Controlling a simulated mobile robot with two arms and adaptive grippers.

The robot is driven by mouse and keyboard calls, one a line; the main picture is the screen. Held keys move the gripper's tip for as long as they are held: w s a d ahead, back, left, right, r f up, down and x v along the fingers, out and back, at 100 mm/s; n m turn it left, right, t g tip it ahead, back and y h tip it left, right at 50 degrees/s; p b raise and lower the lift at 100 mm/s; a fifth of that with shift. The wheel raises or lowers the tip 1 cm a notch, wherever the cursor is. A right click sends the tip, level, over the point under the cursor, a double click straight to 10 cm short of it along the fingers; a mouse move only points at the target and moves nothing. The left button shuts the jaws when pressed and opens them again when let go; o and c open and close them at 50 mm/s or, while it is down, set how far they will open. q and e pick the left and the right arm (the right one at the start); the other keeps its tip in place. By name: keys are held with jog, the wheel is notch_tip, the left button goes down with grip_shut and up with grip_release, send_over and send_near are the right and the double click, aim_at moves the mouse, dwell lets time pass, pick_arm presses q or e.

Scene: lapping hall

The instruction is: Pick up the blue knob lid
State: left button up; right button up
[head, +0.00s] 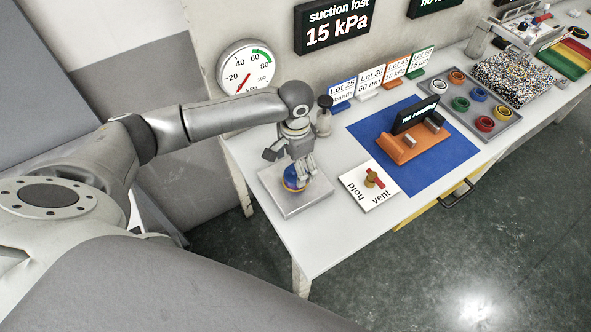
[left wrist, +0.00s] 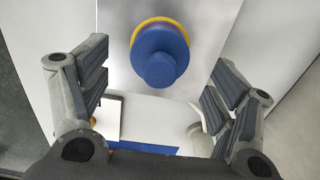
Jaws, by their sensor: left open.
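The blue knob lid (head: 291,183) sits on a grey metal plate (head: 295,208) near the left end of the white bench. In the left wrist view the blue knob lid (left wrist: 160,50) shows a round knob on a wider disc, with a yellow rim behind it. My left gripper (head: 299,172) is above the lid and partly hides it in the head view. In the left wrist view its fingers (left wrist: 163,72) are spread wide, with the lid between and beyond them; I see no grip on it. My right gripper is not in view.
A white hold/vent card with a red and brass valve (head: 371,179) lies right of the plate. An orange stand (head: 404,147) sits on a blue mat (head: 420,180). A dark-topped bottle (head: 324,119) stands behind the gripper. A grey tray (head: 440,88) of coloured rings is farther right.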

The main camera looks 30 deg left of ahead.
pick_arm(q)
jog(key=shift+f, duration=1.2)
jog(key=c, duration=1.3)
jog(key=shift+r, duration=0.1)
jog(key=shift+c, duration=0.2)
jog(key=shift+w+r, duration=0.1)
jog(key=shift+r, duration=0.35)
jog(key=shift+d+r+b, duration=0.2)
jog(key=shift+r+b, duration=0.45)
jog(key=shift+r, duration=0.6)
jog(key=s+d+r+b, duration=0.2)
jog(key=s+d+r, duration=0.5)
jog(key=d+r, duration=0.2)
jog(key=d, duration=0.2)
jog(key=shift+d+r, duration=0.2)
jog(key=shift+d, duration=0.2)
